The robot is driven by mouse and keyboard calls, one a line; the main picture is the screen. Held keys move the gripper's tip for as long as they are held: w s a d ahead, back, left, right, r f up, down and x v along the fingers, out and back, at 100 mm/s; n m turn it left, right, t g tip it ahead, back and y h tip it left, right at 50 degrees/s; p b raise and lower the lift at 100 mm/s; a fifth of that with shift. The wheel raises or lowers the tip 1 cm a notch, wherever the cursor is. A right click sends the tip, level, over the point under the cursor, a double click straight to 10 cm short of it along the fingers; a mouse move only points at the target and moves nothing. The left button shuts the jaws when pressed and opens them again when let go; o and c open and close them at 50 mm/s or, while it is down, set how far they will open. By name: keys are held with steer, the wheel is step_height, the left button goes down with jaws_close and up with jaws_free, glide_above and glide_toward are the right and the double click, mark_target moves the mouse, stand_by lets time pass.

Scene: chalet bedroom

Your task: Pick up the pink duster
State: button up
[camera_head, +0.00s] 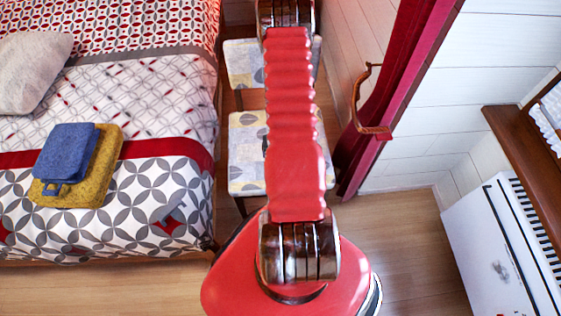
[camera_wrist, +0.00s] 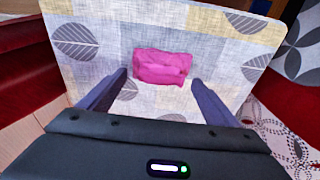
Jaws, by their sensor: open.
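The pink duster (camera_wrist: 162,67) is a folded or crumpled bright pink cloth. In the wrist view it lies on a pale seat with a leaf pattern (camera_wrist: 105,70). My gripper (camera_wrist: 157,80) is open, with its two dark fingers apart at the left and right of the near side of the duster. The duster shows beyond and between the fingertips, and nothing is held. I cannot tell how high the fingers are above the seat. In the head view my red arm hides part of the patterned chair (camera_head: 246,150), and neither the duster nor my gripper shows.
A bed (camera_head: 150,85) with patterned covers stands left of the chair, with blue (camera_head: 68,152) and yellow (camera_head: 95,180) folded cloths on it. A dark red curtain (camera_head: 405,60) hangs at the right. A white radiator (camera_head: 490,250) stands at the lower right. Some wooden floor (camera_head: 410,240) is clear.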

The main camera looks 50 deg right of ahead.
steer(key=shift+w+d+f, duration=0.15)
steer(key=shift+f, duration=1.25)
steer(key=shift+c, duration=0.3)
steer(key=c, duration=1.1)
